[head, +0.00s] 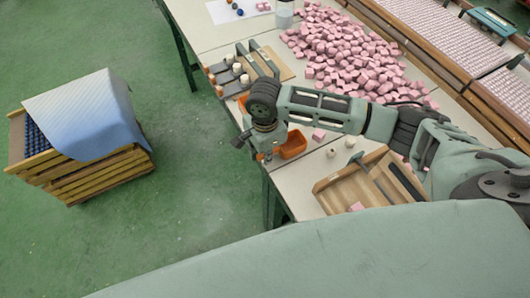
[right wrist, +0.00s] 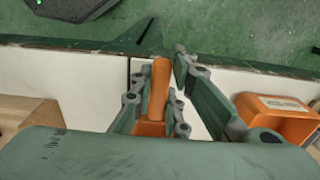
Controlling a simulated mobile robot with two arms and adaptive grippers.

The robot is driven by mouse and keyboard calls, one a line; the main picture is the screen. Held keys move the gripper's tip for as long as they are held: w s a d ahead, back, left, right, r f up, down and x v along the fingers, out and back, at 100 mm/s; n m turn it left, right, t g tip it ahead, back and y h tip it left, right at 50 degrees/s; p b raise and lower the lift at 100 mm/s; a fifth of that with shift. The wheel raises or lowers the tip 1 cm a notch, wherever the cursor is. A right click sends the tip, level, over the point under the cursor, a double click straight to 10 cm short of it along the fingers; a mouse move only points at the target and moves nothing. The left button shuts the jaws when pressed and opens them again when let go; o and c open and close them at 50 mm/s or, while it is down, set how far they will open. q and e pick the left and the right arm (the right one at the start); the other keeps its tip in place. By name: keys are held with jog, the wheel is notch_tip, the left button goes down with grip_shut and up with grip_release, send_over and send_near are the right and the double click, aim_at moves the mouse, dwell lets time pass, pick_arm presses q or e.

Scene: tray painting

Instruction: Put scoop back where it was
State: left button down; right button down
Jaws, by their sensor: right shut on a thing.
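My right gripper (head: 266,155) is over the near-left edge of the white table, pointing down. In the right wrist view, my right gripper (right wrist: 160,88) is shut on the upright handle of the orange scoop (right wrist: 159,90). Part of the scoop's orange body shows below the handle; the rest is hidden by my gripper. An orange open box with a pale label (right wrist: 283,104) stands beside the gripper, apart from the scoop; it also shows as an orange container (head: 293,146) in the head view. My left gripper is not in view.
Pink blocks (head: 345,55) lie heaped on the table (head: 305,190). A wooden tray (head: 335,183) stands near right, and a wooden board (head: 270,67) with rollers farther back. A cloth-covered wooden crate stack (head: 110,170) stands on the open green floor.

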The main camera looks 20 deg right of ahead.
jog(key=shift+f, duration=0.1)
jog(key=c, duration=1.7)
grip_release()
notch_tip(320, 180, up, 12)
jog(key=shift+r, duration=0.2)
jog(key=shift+s+a+f, duration=0.1)
